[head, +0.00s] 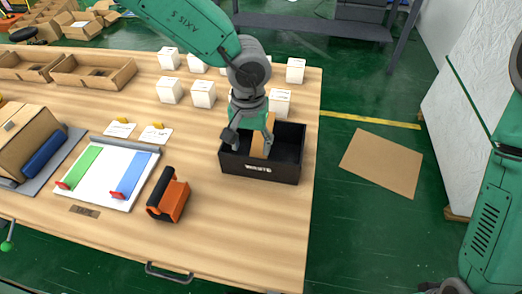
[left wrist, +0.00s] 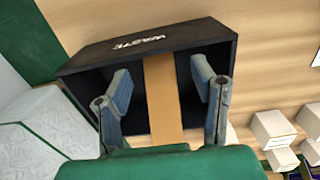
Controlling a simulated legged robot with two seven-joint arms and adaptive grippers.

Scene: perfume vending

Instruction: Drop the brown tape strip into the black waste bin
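The brown tape strip (head: 259,137) stands inside the black waste bin (head: 262,168), leaning or upright, near the bin's middle. The bin has a white "WASTE" label on its front wall. My left gripper (head: 250,142) points down into the bin, with its fingers on either side of the strip. In the left wrist view the strip (left wrist: 161,95) lies between the two spread fingers (left wrist: 163,85), with a gap on each side. The bin (left wrist: 90,58) shows behind them. The strip's lower end is hidden in the head view. My right gripper is not seen.
The bin stands near the table's right edge. An orange and black tape dispenser (head: 168,194) and a white board (head: 105,175) with green and blue strips lie to its left. Several white boxes (head: 203,94) stand behind. A brown sheet (head: 382,163) lies on the green floor.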

